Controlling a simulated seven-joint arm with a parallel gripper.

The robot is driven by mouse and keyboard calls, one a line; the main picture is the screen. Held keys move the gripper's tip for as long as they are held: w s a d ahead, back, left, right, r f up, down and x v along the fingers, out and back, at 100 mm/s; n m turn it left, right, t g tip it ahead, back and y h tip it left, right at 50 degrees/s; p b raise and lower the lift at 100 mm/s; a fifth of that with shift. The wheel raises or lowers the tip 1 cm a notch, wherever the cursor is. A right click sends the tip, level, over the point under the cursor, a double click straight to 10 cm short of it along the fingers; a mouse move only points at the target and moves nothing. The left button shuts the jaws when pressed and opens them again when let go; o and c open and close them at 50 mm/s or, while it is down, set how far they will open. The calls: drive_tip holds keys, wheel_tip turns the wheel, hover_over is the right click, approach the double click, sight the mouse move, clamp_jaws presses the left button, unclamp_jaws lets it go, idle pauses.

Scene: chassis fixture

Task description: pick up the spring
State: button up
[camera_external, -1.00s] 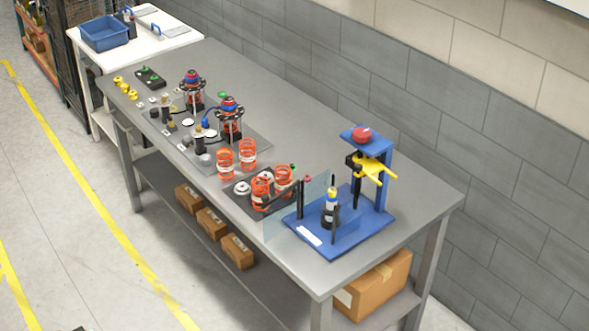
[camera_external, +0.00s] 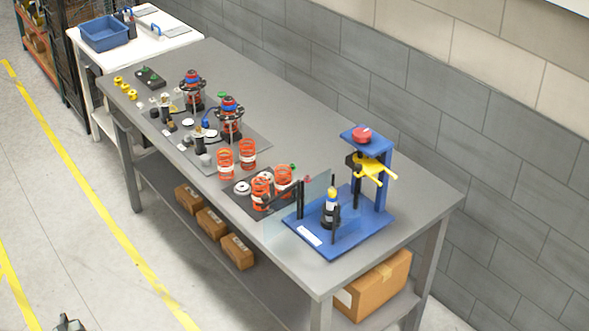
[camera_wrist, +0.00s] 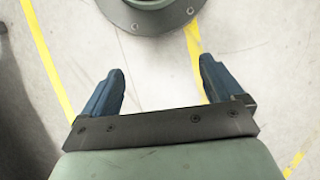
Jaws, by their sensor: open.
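Several orange-red coil springs stand on the grey workbench. One spring (camera_external: 226,164) and a second spring (camera_external: 248,154) stand upright side by side near the bench's middle. Two more, a front spring (camera_external: 260,194) and a rear spring (camera_external: 283,181), stand on a dark plate closer to the blue press. My gripper (camera_wrist: 162,85) is open in the wrist view, its two blue fingers wide apart with only floor between them. In the external view only a small dark part of my arm shows at the bottom left edge, far from the springs.
A blue press fixture (camera_external: 345,240) with a clear shield stands at the bench's right end. Two assembled units, one (camera_external: 229,118) and another (camera_external: 192,90), stand farther left among small parts. A blue bin (camera_external: 104,34) sits on the white table. The bench's back strip is clear.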

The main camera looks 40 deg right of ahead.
drive_tip(key=w+d+r+m+t, duration=0.1)
drive_tip(key=w+d+r+t, duration=0.1)
drive_tip(key=w+d+r, duration=0.65)
drive_tip(key=w+d+r+m+t, duration=0.2)
drive_tip(key=w+d+r, duration=0.2)
drive_tip(key=w+d, duration=0.95)
drive_tip(key=w+d+r+m+t+h, duration=0.15)
drive_tip(key=w+d+r, duration=0.25)
drive_tip(key=d+r, duration=0.7)
drive_tip(key=w+d+r+m+t, duration=0.1)
drive_tip(key=w+d+r+t, duration=0.15)
drive_tip(key=d+r, duration=0.9)
wheel_tip(320, 180, up, 28)
drive_tip(key=m+h, duration=0.2)
hover_over(260, 182)
drive_tip(key=s+a, duration=0.4)
drive_tip(key=s, duration=0.1)
drive_tip(key=shift+y, duration=0.25)
drive_tip(key=x, duration=0.7)
drive_tip(key=shift+w+d+f, duration=0.15)
drive_tip(key=shift+d+f, duration=0.15)
drive_tip(key=shift+x, duration=2.75)
drive_tip(key=shift+w+r, duration=0.1)
drive_tip(key=shift+r, duration=0.05)
drive_tip(key=c, duration=1.4)
